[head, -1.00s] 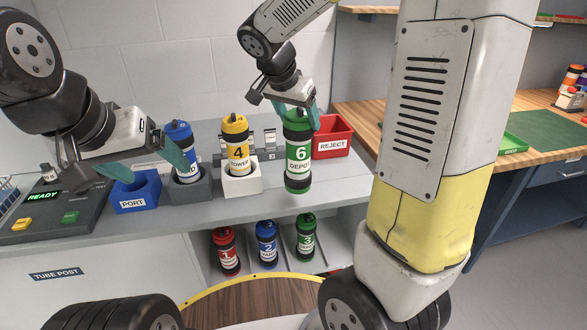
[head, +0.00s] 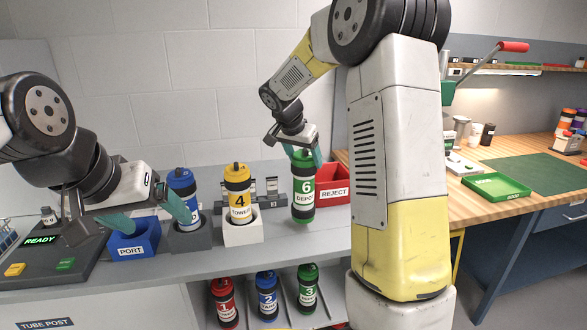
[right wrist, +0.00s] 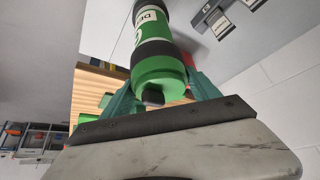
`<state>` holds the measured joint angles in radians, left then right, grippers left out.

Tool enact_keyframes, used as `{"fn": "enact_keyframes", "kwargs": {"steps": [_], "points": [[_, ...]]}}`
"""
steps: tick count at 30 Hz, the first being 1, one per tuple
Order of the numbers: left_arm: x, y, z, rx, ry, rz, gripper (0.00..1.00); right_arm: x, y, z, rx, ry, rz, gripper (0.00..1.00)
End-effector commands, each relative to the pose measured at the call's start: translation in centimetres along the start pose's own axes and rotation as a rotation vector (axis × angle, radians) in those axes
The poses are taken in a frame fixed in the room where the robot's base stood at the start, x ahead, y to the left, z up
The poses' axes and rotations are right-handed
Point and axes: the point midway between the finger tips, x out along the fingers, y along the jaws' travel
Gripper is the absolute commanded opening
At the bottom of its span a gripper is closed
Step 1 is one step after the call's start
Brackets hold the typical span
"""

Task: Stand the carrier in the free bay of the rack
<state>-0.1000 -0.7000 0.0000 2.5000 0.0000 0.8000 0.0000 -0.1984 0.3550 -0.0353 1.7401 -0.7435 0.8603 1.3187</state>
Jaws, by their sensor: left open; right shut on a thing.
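The carrier, green and marked 6 DEPOT (head: 303,189), hangs upright from my right gripper (head: 304,158), which is shut on its top end. It appears to the left of the red REJECT bin. The right wrist view also shows the carrier (right wrist: 158,55) between the teal fingers (right wrist: 165,95). My left gripper (head: 150,213) is open and empty, its fingers around the blue PORT holder in the picture. A lower rack (head: 283,300) under the counter holds carriers red 1 (head: 224,303), blue 2 (head: 266,298) and green 3 (head: 308,288). Which bay is free is unclear.
A blue carrier (head: 182,192) stands in a dark grey holder, yellow 4 (head: 238,190) in a white holder (head: 243,232). The REJECT bin (head: 336,193) and low grey labelled fixtures (head: 271,186) stand on the counter. A wooden bench (head: 462,205) with a green tray (head: 497,186) is at right.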

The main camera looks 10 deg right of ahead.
Motion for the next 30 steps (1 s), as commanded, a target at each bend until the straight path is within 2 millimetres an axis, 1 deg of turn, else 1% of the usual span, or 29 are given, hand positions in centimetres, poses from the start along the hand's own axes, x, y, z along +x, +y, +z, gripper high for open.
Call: {"fn": "enact_keyframes", "kwargs": {"steps": [1, 4, 12, 23, 24, 26, 27, 30], "points": [[0.0, 0.0, 0.0, 0.000, 0.000, 0.000, 0.83, 0.1, -0.2, -0.3, 0.001, 0.002, -0.002, 0.00], [0.0, 0.0, 0.0, 0.000, 0.000, 0.000, 0.83, 0.4, -0.2, -0.3, 0.000, 0.002, -0.001, 0.00], [0.0, 0.0, 0.0, 0.000, 0.000, 0.000, 0.83, 3.1, -0.2, 1.3, -0.001, 0.001, 0.000, 0.00], [0.0, 0.0, 0.0, 0.000, 0.000, 0.000, 0.83, 3.4, -0.2, 1.5, 0.000, 0.002, -0.002, 0.00], [0.0, 0.0, 0.0, 0.000, 0.000, 0.000, 0.83, 3.5, -0.2, 1.6, 0.000, 0.000, 0.000, 0.72], [0.0, 0.0, 0.0, 0.000, 0.000, 0.000, 0.83, 3.5, -0.2, 1.6, 0.000, 0.000, 0.000, 0.84], [0.0, 0.0, 0.0, 0.000, 0.000, 0.000, 0.83, 3.5, -0.2, 1.6, 0.000, 0.000, 0.000, 0.92], [0.0, 0.0, 0.0, 0.000, 0.000, 0.000, 0.83, 3.5, -0.2, 1.6, 0.000, 0.000, 0.000, 0.92]]}}
